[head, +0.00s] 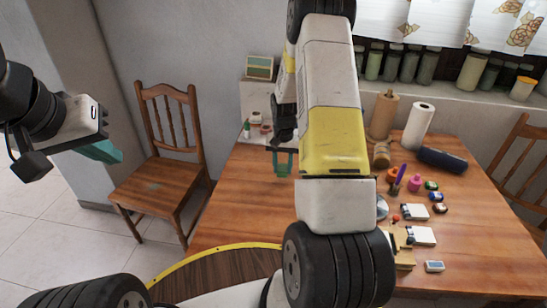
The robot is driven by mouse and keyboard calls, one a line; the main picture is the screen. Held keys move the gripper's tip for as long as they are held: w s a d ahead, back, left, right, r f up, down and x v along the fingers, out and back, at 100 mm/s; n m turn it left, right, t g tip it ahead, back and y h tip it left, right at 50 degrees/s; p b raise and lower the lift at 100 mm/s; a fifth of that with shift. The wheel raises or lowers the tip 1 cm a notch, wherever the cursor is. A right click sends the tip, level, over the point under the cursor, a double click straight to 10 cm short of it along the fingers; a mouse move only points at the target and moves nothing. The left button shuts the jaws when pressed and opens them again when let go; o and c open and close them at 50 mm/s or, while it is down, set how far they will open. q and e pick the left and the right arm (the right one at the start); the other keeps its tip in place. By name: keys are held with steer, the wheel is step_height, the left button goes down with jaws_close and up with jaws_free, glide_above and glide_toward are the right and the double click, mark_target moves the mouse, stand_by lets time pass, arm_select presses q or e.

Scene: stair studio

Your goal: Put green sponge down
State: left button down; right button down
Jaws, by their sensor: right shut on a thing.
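My right gripper (282,165) hangs over the back left part of the wooden table (240,205), its teal fingers pointing down. It is shut on the green sponge (283,158), which shows only as a small green patch between the fingers, hard to tell from them. My own right arm crosses the middle of the view and hides part of the table.
A white jar (256,118) and a green bottle (247,129) stand at the table's back left corner. A paper towel roll (418,126), a dark blue case (442,159) and several small items crowd the right side. The front left tabletop is bare. A wooden chair (160,185) stands left.

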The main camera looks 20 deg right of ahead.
steer(key=shift+w+d+f, duration=0.1)
steer(key=shift+w+d, duration=0.1)
steer(key=shift+d, duration=0.3)
steer(key=shift+w+d, duration=0.15)
steer(key=shift+d, duration=0.3)
steer(key=shift+w+d+f, duration=0.1)
steer(key=shift+f, duration=1.65)
steer(key=shift+f, duration=0.1)
steer(key=c, duration=0.9)
jaws_free()
steer(key=shift+c, duration=0.2)
